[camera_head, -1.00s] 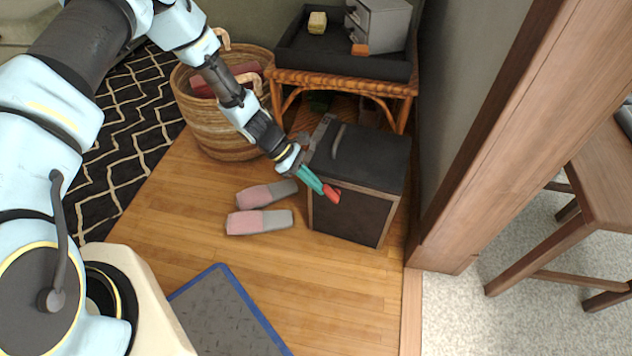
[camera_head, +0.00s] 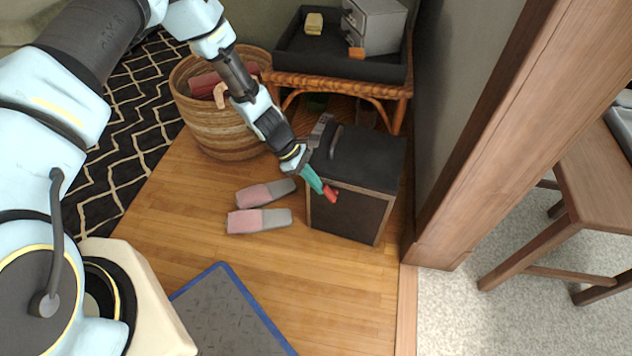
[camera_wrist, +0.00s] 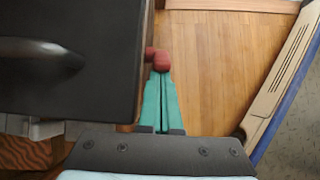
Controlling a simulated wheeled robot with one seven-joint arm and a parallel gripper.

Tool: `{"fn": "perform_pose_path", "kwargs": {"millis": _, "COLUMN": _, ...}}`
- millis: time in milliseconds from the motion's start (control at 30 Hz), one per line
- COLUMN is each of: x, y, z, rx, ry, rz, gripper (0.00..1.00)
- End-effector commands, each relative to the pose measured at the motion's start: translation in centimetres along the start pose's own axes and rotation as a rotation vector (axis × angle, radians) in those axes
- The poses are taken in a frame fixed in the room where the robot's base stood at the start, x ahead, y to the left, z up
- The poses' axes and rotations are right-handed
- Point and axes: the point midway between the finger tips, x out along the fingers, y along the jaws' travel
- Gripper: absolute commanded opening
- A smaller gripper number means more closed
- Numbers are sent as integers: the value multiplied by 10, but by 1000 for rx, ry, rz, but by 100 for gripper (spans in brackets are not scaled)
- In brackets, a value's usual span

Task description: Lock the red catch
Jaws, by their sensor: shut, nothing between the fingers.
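The red catch (camera_head: 331,194) is on the upper front of a dark box (camera_head: 350,216) with a wooden frame and black lid. In the wrist view the red catch (camera_wrist: 160,61) shows as a rounded knob beside the box's edge. My gripper (camera_head: 320,189) has teal fingers, closed together with nothing between them. In the wrist view its fingertips (camera_wrist: 161,76) are right at the red knob, touching or almost touching it. The fingers hide part of the catch, and I cannot tell whether it is locked.
A dark curved handle (camera_head: 335,141) stands on the box lid. Two pink-and-grey slippers (camera_head: 260,220) lie left of the box. A woven basket (camera_head: 218,125) and a wicker table (camera_head: 340,86) stand behind. A blue-edged mat (camera_head: 228,310) lies in front. A wooden door frame (camera_head: 470,170) rises at right.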

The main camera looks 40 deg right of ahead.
Motion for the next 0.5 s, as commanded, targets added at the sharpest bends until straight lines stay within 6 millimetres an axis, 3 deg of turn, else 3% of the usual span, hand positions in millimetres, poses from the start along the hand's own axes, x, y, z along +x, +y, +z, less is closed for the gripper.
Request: {"fn": "perform_pose_path", "kwargs": {"millis": 500, "x": -2, "y": 0, "z": 7, "rx": 1, "ry": 93, "rz": -1, "gripper": 0}}
